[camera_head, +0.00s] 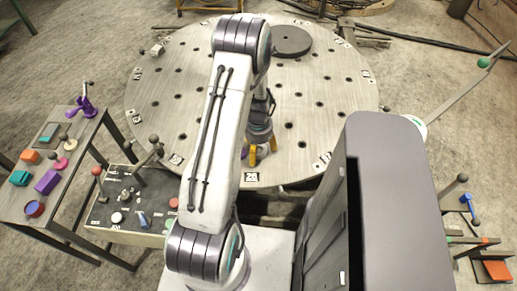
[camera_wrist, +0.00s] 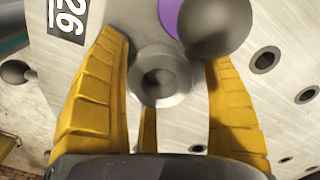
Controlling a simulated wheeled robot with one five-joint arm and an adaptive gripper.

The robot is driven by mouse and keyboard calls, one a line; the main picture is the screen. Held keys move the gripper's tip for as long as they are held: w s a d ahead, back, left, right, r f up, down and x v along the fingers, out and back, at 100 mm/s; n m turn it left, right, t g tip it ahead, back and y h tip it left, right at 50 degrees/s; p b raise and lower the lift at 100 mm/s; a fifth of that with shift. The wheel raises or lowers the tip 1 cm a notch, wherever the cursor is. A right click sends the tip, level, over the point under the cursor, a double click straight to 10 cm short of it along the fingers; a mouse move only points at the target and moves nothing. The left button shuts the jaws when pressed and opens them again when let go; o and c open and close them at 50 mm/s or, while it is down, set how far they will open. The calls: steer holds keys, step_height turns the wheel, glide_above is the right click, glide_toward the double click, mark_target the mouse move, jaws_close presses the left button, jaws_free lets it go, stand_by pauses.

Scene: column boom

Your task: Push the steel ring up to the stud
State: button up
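In the wrist view a grey steel ring (camera_wrist: 160,76) with a dark central hole lies on the round metal table, between the yellow fingers of my gripper (camera_wrist: 166,52). In the head view my gripper (camera_head: 262,154) points down near the table's front edge, and my arm hides the ring.
The round table (camera_head: 170,95) has many holes and a dark disc (camera_head: 291,41) at the back. A side bench (camera_head: 45,205) with coloured blocks stands at the left, beside a control panel (camera_head: 125,215). A plate marked 26 (camera_wrist: 68,17) lies near the left finger.

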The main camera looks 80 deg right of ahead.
mark_target(258, 149)
steer(key=c, duration=1.1)
steer(key=o, duration=1.3)
step_height(258, 149, up, 12)
steer(key=shift+o, duration=0.3)
